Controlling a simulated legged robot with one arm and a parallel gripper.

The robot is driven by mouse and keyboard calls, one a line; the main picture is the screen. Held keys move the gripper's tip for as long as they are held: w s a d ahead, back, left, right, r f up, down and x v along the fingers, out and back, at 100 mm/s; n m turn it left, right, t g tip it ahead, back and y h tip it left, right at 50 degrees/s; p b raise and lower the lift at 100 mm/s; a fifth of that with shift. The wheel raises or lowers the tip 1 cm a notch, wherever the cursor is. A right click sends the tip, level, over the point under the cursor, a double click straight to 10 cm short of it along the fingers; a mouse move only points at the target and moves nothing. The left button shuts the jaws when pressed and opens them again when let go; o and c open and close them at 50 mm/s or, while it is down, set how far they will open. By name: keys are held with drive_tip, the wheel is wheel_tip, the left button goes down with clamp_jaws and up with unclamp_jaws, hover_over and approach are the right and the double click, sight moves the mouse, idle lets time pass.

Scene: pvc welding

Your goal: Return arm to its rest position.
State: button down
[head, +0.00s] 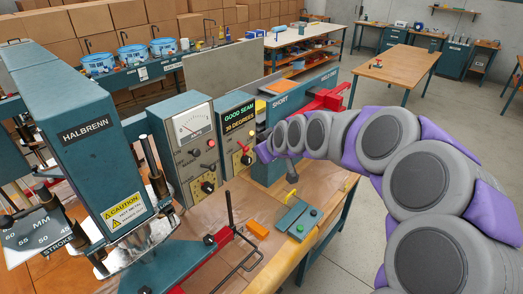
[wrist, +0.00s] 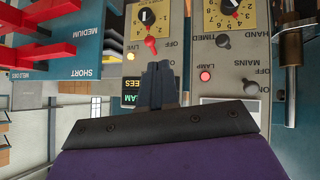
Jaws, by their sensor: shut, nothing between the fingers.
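My arm, grey and purple, reaches in from the right in the head view. My gripper (head: 262,153) is at its far end, beside the front of the control box with the "GOOD SEAM 30 DEGREES" display (head: 239,118). In the wrist view, which shows the scene upside down, my gripper (wrist: 158,66) has its dark fingers together with nothing between them. A red-tipped switch (wrist: 151,43) by the word "LIVE" lies just beyond the fingertips. I cannot tell whether they touch it.
The teal Halbrenn press (head: 85,135) stands at left, beside a meter box (head: 195,128). A red-handled rack (head: 325,100) is close behind my arm.

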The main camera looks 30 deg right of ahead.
drive_tip(key=s+a+f+g+y+b, duration=0.15)
drive_tip(key=s+a+f+g, duration=0.4)
drive_tip(key=s+a, duration=0.8)
drive_tip(key=s+a+f+m+g+b, duration=0.1)
drive_tip(key=s+a+f+g, duration=0.1)
drive_tip(key=s, duration=0.9)
drive_tip(key=s+a+f+m+g+h+b, duration=0.1)
drive_tip(key=s+f+g, duration=0.3)
drive_tip(key=s, duration=0.8)
drive_tip(key=shift+s+a+m+b, duration=0.3)
drive_tip(key=shift+a+m+b, duration=0.05)
drive_tip(key=shift+a+m, duration=0.05)
drive_tip(key=shift+a+h, duration=0.25)
drive_tip(key=shift+d, duration=0.1)
drive_tip(key=c, duration=1.8)
unclamp_jaws()
